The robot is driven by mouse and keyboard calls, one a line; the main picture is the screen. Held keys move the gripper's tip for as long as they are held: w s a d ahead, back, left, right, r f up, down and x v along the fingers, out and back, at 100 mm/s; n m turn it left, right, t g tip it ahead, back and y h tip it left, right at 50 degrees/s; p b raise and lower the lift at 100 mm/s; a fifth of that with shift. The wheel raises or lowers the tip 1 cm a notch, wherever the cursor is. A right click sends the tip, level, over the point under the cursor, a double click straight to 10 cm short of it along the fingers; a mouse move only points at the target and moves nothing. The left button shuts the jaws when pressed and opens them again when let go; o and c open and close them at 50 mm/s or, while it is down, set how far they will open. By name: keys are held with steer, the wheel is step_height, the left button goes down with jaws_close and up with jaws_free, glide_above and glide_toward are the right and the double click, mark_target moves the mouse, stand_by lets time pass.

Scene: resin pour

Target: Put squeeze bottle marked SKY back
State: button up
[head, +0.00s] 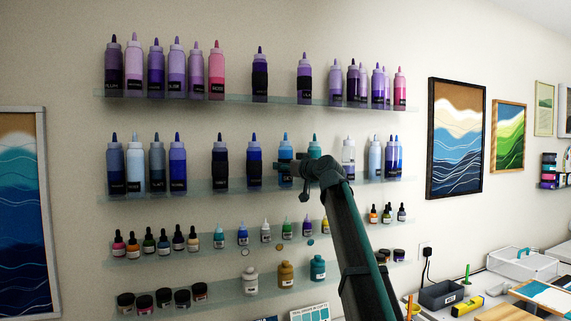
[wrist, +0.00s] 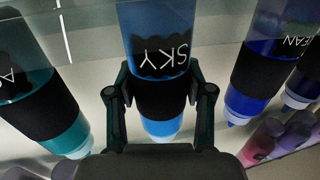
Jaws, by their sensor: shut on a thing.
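The SKY squeeze bottle (wrist: 160,40) shows in the wrist view with its blue body, black sleeve and upside-down SKY lettering. My gripper (wrist: 160,95) is shut on it around the black sleeve, one finger on each side. In the head view the light-blue bottle (head: 285,147) is at the middle shelf (head: 240,187), between a dark blue bottle (head: 254,155) and a teal bottle (head: 314,144). My gripper (head: 300,166) covers part of it there. I cannot tell whether its base touches the shelf.
In the wrist view a teal bottle (wrist: 65,120) stands close on the left and a dark blue OCEAN bottle (wrist: 255,80) on the right. The upper shelf (head: 240,101) holds purple and pink bottles. Lower shelves hold small droppers and jars.

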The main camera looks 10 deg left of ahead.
steer(key=shift+f+b, duration=0.2)
steer(key=shift+b, duration=0.15)
steer(key=o, duration=1.1)
steer(key=shift+o, duration=0.2)
steer(key=shift+r, duration=0.15)
steer(key=shift+r+p, duration=0.15)
steer(key=shift+p, duration=0.25)
steer(key=b+v, duration=0.3)
steer(key=v, duration=0.9)
